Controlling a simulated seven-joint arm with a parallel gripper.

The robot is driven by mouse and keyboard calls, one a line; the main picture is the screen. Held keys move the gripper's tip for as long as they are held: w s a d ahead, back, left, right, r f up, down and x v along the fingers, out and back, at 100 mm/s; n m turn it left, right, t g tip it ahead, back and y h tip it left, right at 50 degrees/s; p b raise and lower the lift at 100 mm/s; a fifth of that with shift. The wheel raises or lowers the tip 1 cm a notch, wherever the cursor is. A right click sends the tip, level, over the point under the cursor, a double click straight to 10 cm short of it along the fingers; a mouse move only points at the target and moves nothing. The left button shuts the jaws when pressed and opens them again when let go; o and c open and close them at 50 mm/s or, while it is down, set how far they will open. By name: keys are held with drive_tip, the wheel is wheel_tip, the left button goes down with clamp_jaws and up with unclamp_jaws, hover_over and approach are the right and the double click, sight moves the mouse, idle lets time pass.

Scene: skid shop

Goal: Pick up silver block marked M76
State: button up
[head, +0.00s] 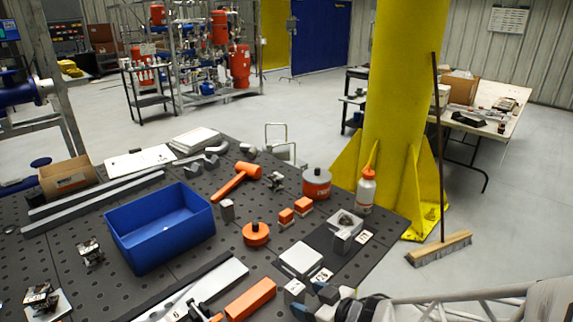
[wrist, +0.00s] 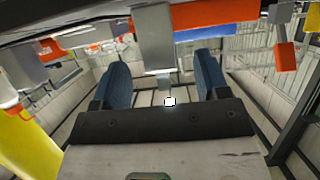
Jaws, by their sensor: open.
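My gripper (head: 325,302) is open at the near edge of the dark perforated table in the head view. In the wrist view its two blue-grey fingers stand apart (wrist: 162,68). A silver block (head: 294,289) sits at the table edge just left of the fingertips. In the wrist view, a silver block (wrist: 154,38) lines up with the gap between the fingers; I cannot tell whether they touch it.
A blue bin (head: 160,252) stands left of centre. An orange bar (head: 251,299) lies near the gripper, left of the silver block. A flat silver plate (head: 300,260) is behind it.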

sight(301, 296)
idle(0.3)
drive_tip(key=shift+x, duration=2.6)
drive_tip(key=shift+d+f, duration=0.1)
drive_tip(key=c, duration=1.1)
